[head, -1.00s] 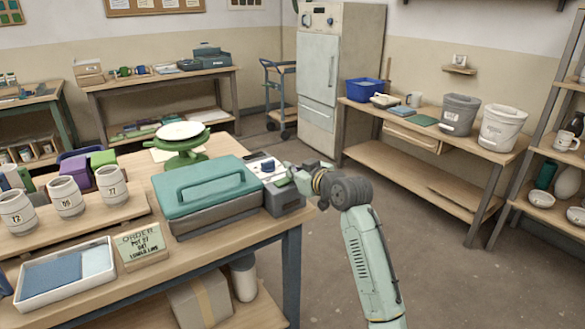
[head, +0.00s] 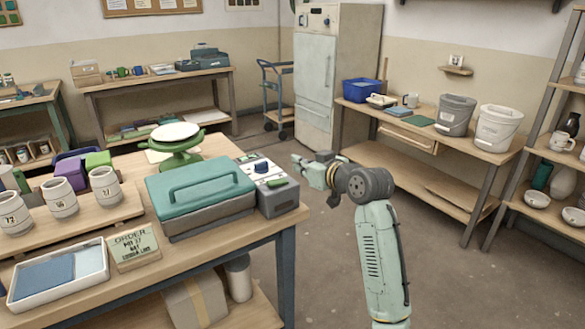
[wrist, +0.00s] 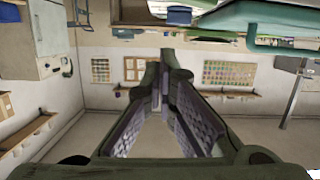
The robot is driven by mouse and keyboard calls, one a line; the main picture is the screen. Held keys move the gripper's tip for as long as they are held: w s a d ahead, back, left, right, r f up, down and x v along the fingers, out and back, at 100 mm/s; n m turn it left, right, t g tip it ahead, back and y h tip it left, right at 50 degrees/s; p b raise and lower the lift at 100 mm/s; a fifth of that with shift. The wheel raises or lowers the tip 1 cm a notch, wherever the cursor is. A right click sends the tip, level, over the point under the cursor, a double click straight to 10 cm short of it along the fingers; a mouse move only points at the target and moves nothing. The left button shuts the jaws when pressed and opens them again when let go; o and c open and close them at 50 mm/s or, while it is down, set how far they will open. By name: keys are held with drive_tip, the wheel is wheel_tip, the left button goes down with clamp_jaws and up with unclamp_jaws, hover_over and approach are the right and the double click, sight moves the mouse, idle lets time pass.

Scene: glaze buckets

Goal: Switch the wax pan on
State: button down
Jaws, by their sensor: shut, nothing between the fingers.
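The wax pan is a teal lidded box (head: 200,192) with a handle on top, on the near table. Its grey control box (head: 279,199) joins the right end, with a blue knob (head: 262,167) and a small green lever-like part (head: 277,182) on top. I cannot tell whether the pan is on or off. My gripper (head: 297,160) is shut and empty, in the air to the right of and behind the control box, apart from it. In the wrist view, the shut fingers (wrist: 163,72) point at the far wall, and teal pan parts (wrist: 275,35) show at the upper right.
A green scale (head: 178,148) stands behind the pan. Numbered jars (head: 62,197), a tray (head: 58,272) and an order card (head: 133,246) are to the left and front. Open floor lies right of the table, before a bench with buckets (head: 456,115).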

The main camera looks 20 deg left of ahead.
drive_tip(key=shift+b+v, duration=0.45)
drive_tip(key=shift+v, duration=1.9)
drive_tip(key=shift+w+r, duration=0.1)
